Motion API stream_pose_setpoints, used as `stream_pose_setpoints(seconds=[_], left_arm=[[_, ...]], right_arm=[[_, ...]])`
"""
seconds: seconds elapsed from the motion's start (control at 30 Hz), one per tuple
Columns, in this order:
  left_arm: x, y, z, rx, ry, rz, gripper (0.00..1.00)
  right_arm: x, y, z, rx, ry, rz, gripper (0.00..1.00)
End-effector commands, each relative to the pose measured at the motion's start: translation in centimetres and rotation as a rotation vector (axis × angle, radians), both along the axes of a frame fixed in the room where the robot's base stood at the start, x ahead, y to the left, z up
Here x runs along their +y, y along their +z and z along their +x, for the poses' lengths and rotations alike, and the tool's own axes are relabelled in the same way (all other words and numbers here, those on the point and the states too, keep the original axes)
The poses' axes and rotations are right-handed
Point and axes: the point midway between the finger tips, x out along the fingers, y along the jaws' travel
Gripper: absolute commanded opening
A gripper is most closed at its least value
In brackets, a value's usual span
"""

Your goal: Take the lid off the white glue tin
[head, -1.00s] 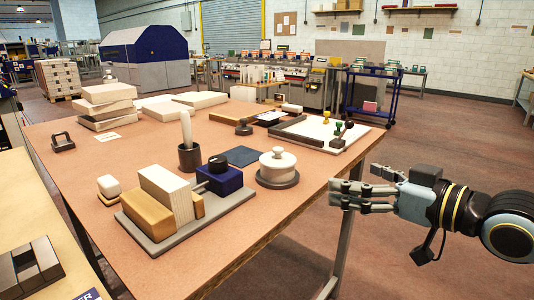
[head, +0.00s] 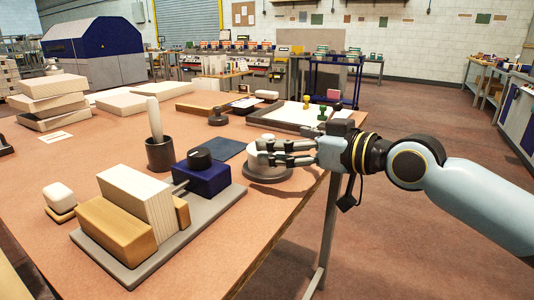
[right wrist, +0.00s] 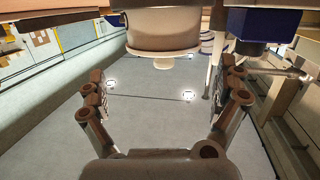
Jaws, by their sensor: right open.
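The white glue tin (head: 270,174) stands on a dark round base at the right edge of the table. In the right wrist view, the white round tin (right wrist: 163,32) is at the top centre, beyond the spread fingers of my right gripper (right wrist: 163,88), and nothing is between the fingertips. I cannot tell whether a finger touches the lid. My left gripper is not in view.
A blue box with a black knob (head: 205,178) stands left of the tin, on a grey board with blocks (head: 150,205). A dark cup (head: 160,154) holds a white stick. A framed white tray (head: 290,121) lies behind. The table's right edge is close.

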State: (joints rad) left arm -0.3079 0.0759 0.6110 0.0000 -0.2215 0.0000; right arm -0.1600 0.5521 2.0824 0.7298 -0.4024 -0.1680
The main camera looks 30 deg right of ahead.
Motion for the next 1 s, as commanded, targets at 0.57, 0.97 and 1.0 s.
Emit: stream_pose_setpoints(seconds=[0.57,0.97,1.0], left_arm=[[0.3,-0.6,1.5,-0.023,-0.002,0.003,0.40],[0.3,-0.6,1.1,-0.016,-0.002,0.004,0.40],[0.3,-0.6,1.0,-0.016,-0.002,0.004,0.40]], right_arm=[[2.0,-0.7,4.2,0.001,-0.001,0.002,1.00],[2.0,-0.7,4.2,0.000,-0.001,0.001,0.49],[1.9,-0.7,4.2,0.000,-0.001,0.001,0.44]])
